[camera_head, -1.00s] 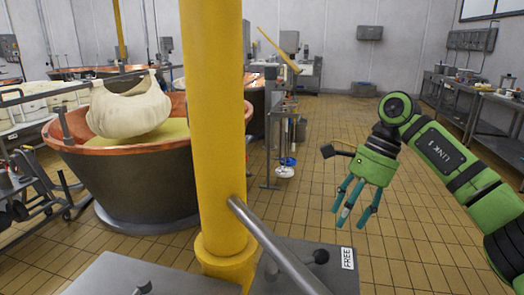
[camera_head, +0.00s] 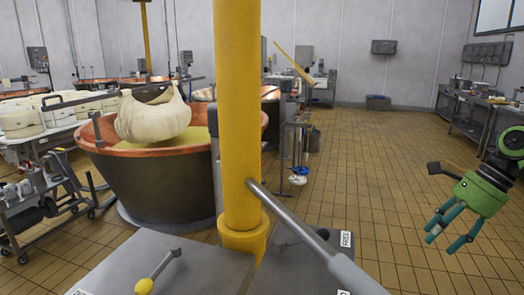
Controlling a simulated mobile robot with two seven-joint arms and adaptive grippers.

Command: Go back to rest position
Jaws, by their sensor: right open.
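My right gripper (camera_head: 446,230) is green with teal fingers and hangs at the right edge of the head view. Its fingers are spread, point down and to the left, and hold nothing. It is over the tiled floor, apart from every object. Most of my right arm is out of the picture. My left gripper is not in view.
A yellow column (camera_head: 239,130) stands in the middle, with a grey lever (camera_head: 300,228) slanting in front of it. A copper vat (camera_head: 150,185) with a cloth bundle (camera_head: 152,118) hanging over it is at left. Tiled floor (camera_head: 365,190) is clear at centre right.

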